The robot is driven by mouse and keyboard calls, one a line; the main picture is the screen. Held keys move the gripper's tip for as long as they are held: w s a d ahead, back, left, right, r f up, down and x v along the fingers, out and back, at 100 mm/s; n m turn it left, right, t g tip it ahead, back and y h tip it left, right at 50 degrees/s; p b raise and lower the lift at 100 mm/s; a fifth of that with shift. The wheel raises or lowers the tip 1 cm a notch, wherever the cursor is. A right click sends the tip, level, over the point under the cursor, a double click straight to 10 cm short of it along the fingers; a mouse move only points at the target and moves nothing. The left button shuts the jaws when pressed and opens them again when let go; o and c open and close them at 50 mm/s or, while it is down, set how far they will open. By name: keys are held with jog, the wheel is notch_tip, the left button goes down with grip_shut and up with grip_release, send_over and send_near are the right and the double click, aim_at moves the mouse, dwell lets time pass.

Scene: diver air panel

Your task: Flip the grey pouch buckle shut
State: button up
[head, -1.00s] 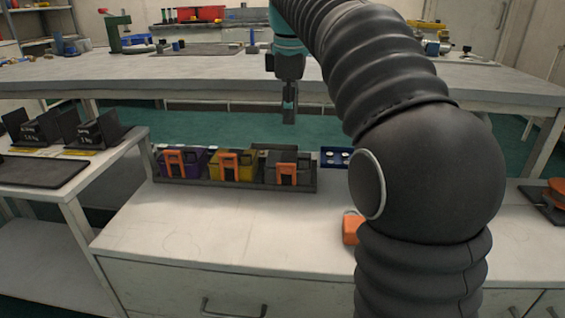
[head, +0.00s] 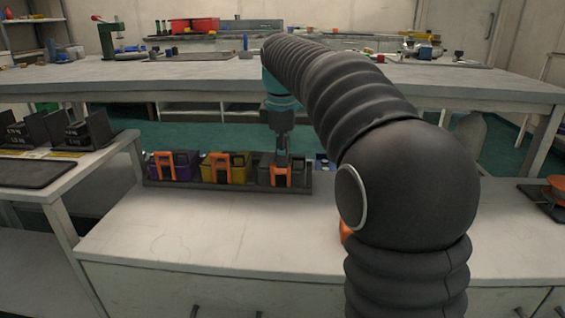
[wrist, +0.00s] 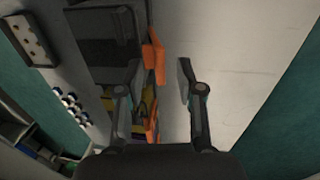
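The grey pouch (head: 266,176) is the rightmost of three pouches in a dark tray (head: 225,187). Its orange buckle (head: 277,181) is on the near face, partly hidden behind my gripper (head: 283,163). In the wrist view, the dark grey pouch (wrist: 100,38) is at the upper left, and its orange buckle (wrist: 153,55) stands out from its side. My gripper (wrist: 161,82) is open there, with one finger on each side of the buckle's line. I cannot tell whether a finger touches it.
A purple pouch (head: 185,164) and a yellow pouch (head: 236,174), each with an orange buckle, sit to the left in the tray. A blue block with white knobs (head: 322,162) is just right of the tray. The white counter (head: 190,235) in front is clear.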

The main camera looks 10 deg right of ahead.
jog(key=shift+w+f, duration=0.1)
jog(key=shift+f, duration=0.5)
grip_shut()
